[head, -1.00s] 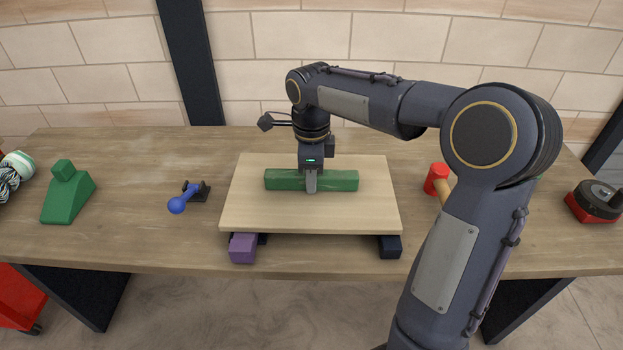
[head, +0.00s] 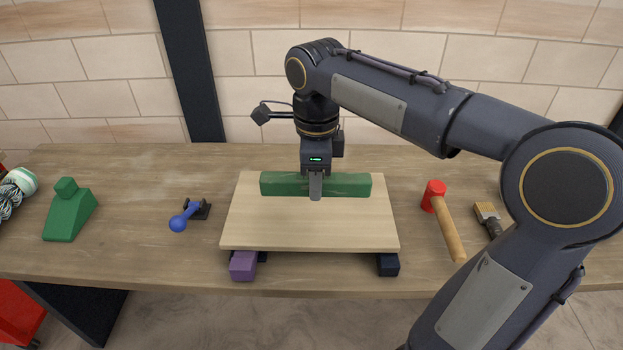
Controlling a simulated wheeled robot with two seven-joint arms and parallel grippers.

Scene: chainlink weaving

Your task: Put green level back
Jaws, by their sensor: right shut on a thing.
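The green level (head: 345,186) is a long green bar, lying left to right at the back part of a pale wooden board (head: 310,228). My right gripper (head: 316,190) points down from above and is shut on the middle of the level. I cannot tell whether the level touches the board or is just above it. The board rests on supports, with a purple block (head: 243,265) at its front left and a dark block (head: 388,264) at its front right. My left gripper is not in view.
On the workbench (head: 140,230), left of the board, are a green wedge-shaped block (head: 68,212) and a blue-handled part (head: 184,218). A red-headed mallet (head: 435,197) and a brush (head: 489,214) lie to the right. A striped coil (head: 12,190) sits at the far left.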

